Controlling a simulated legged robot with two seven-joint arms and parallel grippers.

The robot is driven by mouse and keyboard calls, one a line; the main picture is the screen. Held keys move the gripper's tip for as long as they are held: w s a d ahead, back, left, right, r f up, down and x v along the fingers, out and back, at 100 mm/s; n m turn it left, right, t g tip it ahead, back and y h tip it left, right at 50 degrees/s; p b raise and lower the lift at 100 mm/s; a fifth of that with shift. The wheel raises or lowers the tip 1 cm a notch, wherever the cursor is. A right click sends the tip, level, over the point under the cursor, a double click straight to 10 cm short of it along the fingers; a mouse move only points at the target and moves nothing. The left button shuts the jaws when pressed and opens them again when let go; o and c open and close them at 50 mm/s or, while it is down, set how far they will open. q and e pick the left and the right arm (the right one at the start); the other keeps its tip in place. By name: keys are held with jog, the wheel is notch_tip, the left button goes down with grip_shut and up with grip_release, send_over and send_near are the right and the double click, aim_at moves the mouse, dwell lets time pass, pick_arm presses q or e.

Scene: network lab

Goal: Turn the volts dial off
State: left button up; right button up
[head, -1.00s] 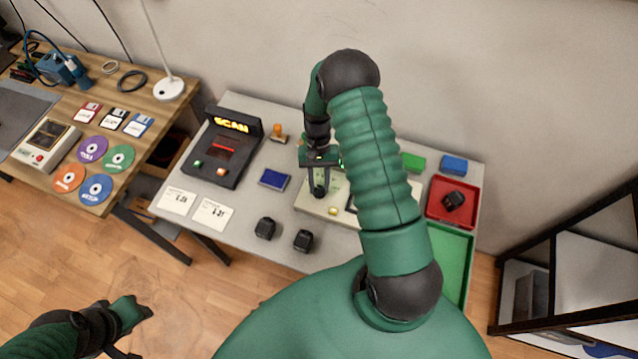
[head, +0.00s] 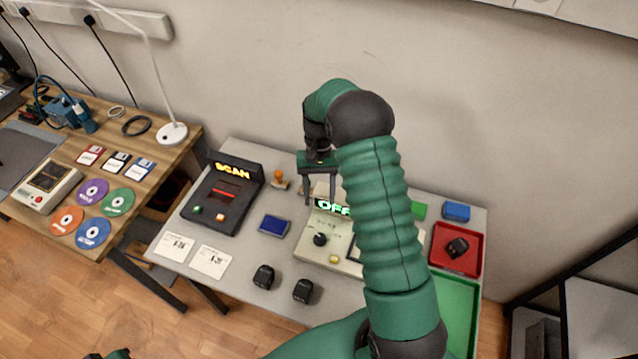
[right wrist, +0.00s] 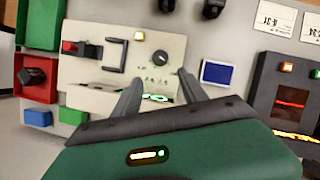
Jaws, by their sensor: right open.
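The volts dial is a black round knob (head: 320,239) on a cream meter panel (head: 312,254). It also shows in the right wrist view (right wrist: 160,58), uncovered. Behind the dial, a lit green display (head: 331,207) reads "OFF", its right end partly hidden by my right arm. My right gripper (head: 319,192) is open and empty, above and behind the dial, apart from it. In the right wrist view its two fingers (right wrist: 158,84) point toward the panel, with the dial beyond them. Only a sliver of my left gripper (head: 112,355) shows at the bottom edge.
A yellow button (head: 334,259) sits near the dial. A scan console (head: 224,194) and blue pad (head: 274,226) lie left; two black blocks (head: 264,277) lie in front. A red tray (head: 473,265) and green tray (head: 462,290) are right.

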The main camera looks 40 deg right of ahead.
jog(key=v, duration=0.4)
jog(key=shift+w+d+r, duration=0.1)
jog(key=shift+d+r, duration=0.05)
jog(key=shift+r, duration=0.1)
jog(key=s+a+n+t+h, duration=0.1)
jog(key=s+a+n+t, duration=0.2)
jog(key=a, duration=0.6)
jog(key=s+a+r+n+t+h, duration=0.1)
jog(key=s+a+n+t, duration=0.2)
jog(key=a, duration=0.7)
jog(key=s+n, duration=0.2)
jog(key=s, duration=0.2)
jog(key=shift+s+a+r+h, duration=0.2)
jog(key=shift+h, duration=0.2)
jog(key=shift+d, duration=0.15)
